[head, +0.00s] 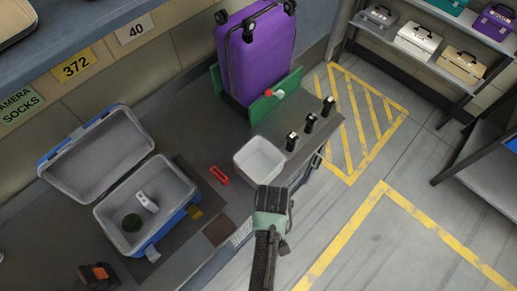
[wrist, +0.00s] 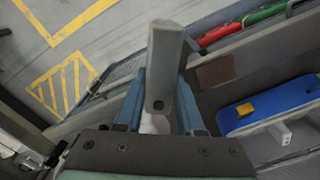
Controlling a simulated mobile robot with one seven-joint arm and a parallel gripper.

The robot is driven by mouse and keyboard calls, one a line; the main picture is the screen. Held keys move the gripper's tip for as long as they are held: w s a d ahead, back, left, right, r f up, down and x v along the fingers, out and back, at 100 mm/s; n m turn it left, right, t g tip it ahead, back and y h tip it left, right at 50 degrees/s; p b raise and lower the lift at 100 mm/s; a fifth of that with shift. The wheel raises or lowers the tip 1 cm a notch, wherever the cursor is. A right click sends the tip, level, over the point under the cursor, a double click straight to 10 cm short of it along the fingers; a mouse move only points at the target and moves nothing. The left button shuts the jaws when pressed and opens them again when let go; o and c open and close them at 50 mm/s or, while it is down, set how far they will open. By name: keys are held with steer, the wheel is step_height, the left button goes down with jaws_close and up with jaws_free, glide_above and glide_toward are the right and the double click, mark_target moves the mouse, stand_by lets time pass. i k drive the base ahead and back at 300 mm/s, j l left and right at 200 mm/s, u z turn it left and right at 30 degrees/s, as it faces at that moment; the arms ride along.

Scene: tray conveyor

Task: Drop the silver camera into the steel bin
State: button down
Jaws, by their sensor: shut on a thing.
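My gripper (head: 271,197) is just below the lower right corner of the pale open bin (head: 258,161) in the head view. The bin looks empty, and I take it for the steel bin. In the wrist view, the blue fingers of my gripper (wrist: 161,95) are shut on a grey, block-like thing (wrist: 165,65) that sticks up between them. I take it for the silver camera, seen edge-on. My gripper hides most of it in the head view. I cannot tell how high it is above the counter.
An open blue case (head: 150,215) holds a white object (head: 147,202) and a dark round one (head: 131,223). A red object (head: 219,175) lies left of the bin. Several black posts (head: 310,122) stand to its right. A purple suitcase (head: 258,55) stands behind.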

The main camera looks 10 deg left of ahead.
mark_target(260, 166)
steer(key=i+j, duration=0.1)
steer(key=i, duration=0.3)
steer(key=i+j, duration=0.1)
steer(key=i, duration=0.35)
